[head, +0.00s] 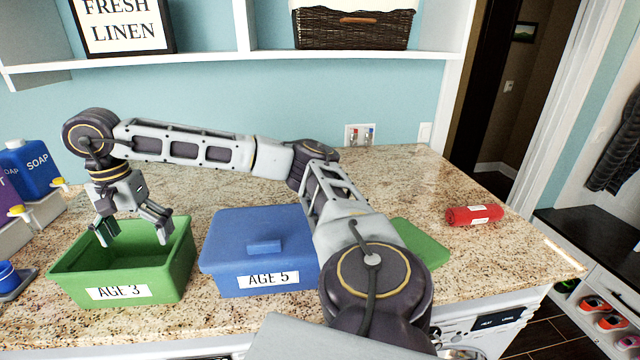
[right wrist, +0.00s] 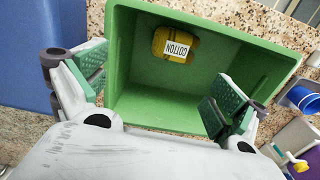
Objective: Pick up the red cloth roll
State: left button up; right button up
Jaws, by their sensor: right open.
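The red cloth roll (head: 462,216) lies on the granite counter at the right in the head view, with white labels on it. My right gripper (head: 134,232) is far from it, at the left over the open green AGE 3 bin (head: 178,280). Its fingers are spread and hold nothing. In the right wrist view, my right gripper (right wrist: 160,95) is open above the green bin (right wrist: 270,62). A yellow COTTON item (right wrist: 160,41) lies inside that bin. The red roll is not in the right wrist view. My left gripper is not in view.
A lidded blue AGE 5 bin (head: 225,262) stands mid-counter. A green lid-like piece (head: 422,243) shows partly behind my arm. Soap bottles (head: 35,170) stand at the far left. A shelf (head: 200,63) runs above. The counter around the red roll is clear.

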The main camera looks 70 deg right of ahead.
aim_at(487, 213)
jog(key=z, duration=3.5)
